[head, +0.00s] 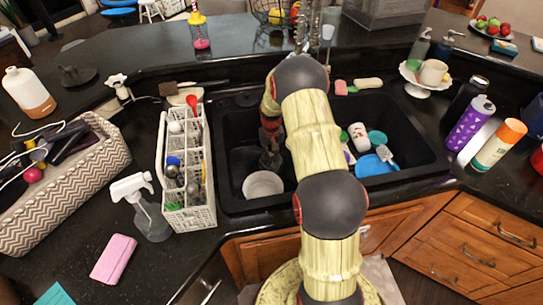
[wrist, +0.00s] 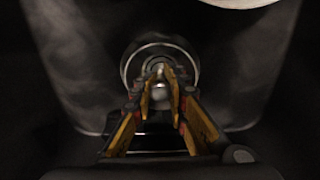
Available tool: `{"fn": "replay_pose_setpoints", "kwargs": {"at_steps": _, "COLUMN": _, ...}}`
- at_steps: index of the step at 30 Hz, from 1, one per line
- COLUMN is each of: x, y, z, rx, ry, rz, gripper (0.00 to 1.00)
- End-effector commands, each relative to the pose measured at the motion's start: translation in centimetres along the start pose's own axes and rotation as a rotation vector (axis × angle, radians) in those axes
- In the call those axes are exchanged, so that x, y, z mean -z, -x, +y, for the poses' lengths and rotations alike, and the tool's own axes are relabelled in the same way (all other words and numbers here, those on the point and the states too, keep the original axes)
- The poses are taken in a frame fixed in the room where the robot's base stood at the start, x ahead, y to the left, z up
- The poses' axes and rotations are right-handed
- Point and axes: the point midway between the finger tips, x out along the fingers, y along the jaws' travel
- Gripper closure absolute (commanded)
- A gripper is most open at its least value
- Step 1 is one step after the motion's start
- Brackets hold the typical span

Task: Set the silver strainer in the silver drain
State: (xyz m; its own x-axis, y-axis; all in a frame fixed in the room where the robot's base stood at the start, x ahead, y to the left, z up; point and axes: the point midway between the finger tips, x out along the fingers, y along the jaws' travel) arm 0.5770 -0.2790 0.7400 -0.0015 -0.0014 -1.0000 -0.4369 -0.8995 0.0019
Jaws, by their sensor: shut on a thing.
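My gripper (wrist: 160,80) reaches down into the left basin (head: 228,140) of the black double sink. In the wrist view its yellow-and-dark fingers close around a small silver knob, part of the silver strainer (wrist: 160,91). The silver drain (wrist: 127,64) shows as a round metal ring on the basin floor, just beyond the fingertips and roughly centred on them. The fingers hide much of the strainer, and I cannot tell whether it touches or sits in the drain. In the head view my gripper (head: 269,158) is dark and small, and the strainer and drain cannot be made out.
A white bowl (head: 263,185) stands in the left basin near my gripper; its rim (wrist: 240,2) edges into the wrist view. The right basin holds a blue plate (head: 372,166), cups and a brush. A white caddy (head: 190,216) stands left of the sink.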

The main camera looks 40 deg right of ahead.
Motion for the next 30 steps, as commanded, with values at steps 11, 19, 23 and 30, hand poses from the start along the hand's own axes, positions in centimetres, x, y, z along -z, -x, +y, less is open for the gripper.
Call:
{"fn": "replay_pose_setpoints", "kwargs": {"at_steps": 11, "x": 0.0, "y": -0.2, "z": 0.0, "rx": 0.000, "ry": 0.000, "rz": 0.001, "gripper": 1.00}}
{"fn": "replay_pose_setpoints", "kwargs": {"at_steps": 19, "x": 0.0, "y": -0.6, "z": 0.0, "rx": 0.000, "ry": 0.000, "rz": 0.000, "gripper": 1.00}}
{"fn": "replay_pose_setpoints", "kwargs": {"at_steps": 23, "x": 0.0, "y": -1.0, "z": 0.1, "rx": 0.000, "ry": 0.000, "rz": 0.000, "gripper": 1.00}}
{"fn": "replay_pose_setpoints", "kwargs": {"at_steps": 30, "x": -0.1, "y": -1.5, "z": 0.1, "rx": 0.000, "ry": 0.000, "rz": 0.000, "gripper": 1.00}}
